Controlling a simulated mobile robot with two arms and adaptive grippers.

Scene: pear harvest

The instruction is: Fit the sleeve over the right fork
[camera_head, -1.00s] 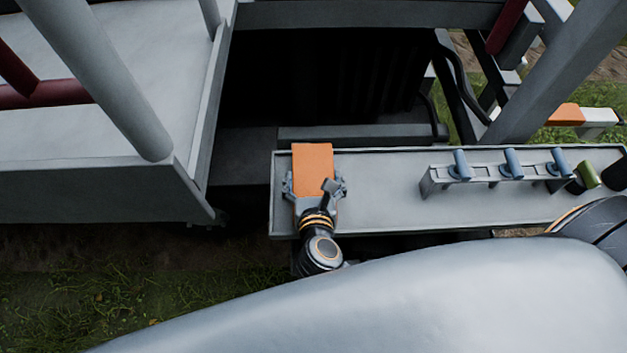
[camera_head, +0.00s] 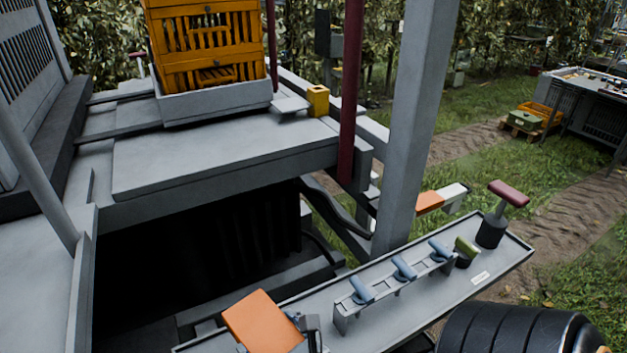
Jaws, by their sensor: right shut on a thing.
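The orange sleeve (camera_head: 262,322) is a flat block at the bottom of the head view, over the near left end of a long grey tray. My right gripper (camera_head: 303,328) is at its right edge, shut on it, and is mostly cut off by the frame's lower edge. An orange piece with a pale end (camera_head: 429,202) sticks out beyond the grey post; I cannot tell whether it is a sleeved fork. No bare fork can be made out clearly. My left gripper is not in view.
Orange crates (camera_head: 205,50) stand on the platform.

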